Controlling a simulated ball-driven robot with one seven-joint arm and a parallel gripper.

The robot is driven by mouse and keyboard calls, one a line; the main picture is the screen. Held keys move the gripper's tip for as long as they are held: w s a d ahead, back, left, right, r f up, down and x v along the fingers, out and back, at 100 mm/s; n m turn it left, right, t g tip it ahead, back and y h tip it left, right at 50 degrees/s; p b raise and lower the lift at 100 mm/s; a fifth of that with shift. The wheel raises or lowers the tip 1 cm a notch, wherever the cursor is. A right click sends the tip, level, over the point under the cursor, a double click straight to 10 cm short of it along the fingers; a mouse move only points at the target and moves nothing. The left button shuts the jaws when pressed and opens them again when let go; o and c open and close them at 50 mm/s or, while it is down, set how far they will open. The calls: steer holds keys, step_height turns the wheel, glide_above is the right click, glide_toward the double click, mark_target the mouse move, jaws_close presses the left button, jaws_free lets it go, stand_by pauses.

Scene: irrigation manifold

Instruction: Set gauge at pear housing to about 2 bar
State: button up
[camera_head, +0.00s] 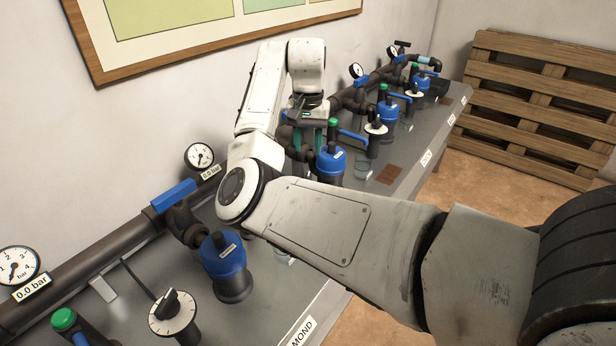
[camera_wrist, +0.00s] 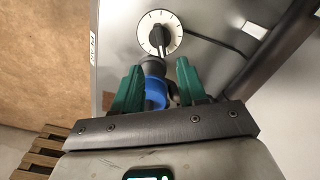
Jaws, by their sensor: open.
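My gripper (camera_head: 310,140) is open above the bench, at a station in the middle of the row. In the wrist view its green fingers (camera_wrist: 158,72) stand apart. A blue part (camera_wrist: 155,94) lies between or below them; I cannot tell whether they touch it. Just beyond the fingertips is a white dial with a dark knob (camera_wrist: 160,34). Small gauges stand on the pipe: one at the far left reads 0.0 bar (camera_head: 20,266), and another (camera_head: 200,157) also shows 0.0 bar. The label in the wrist view (camera_wrist: 93,48) is too small to read surely, so I cannot confirm the pear housing.
The grey bench (camera_head: 330,300) carries blue-capped housings (camera_head: 225,262), blue levers (camera_head: 174,195), dials (camera_head: 173,313) and a dark pipe (camera_head: 100,252) along the wall. Farther gauges (camera_head: 356,70) are unreadable. A wooden pallet (camera_head: 545,100) leans at the back right. Open floor lies right of the bench.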

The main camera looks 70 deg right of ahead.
mark_target(308, 175)
step_height(308, 175, down, 10)
steer(key=shift+f, duration=0.15)
stand_by(0.3)
jaws_close()
stand_by(0.4)
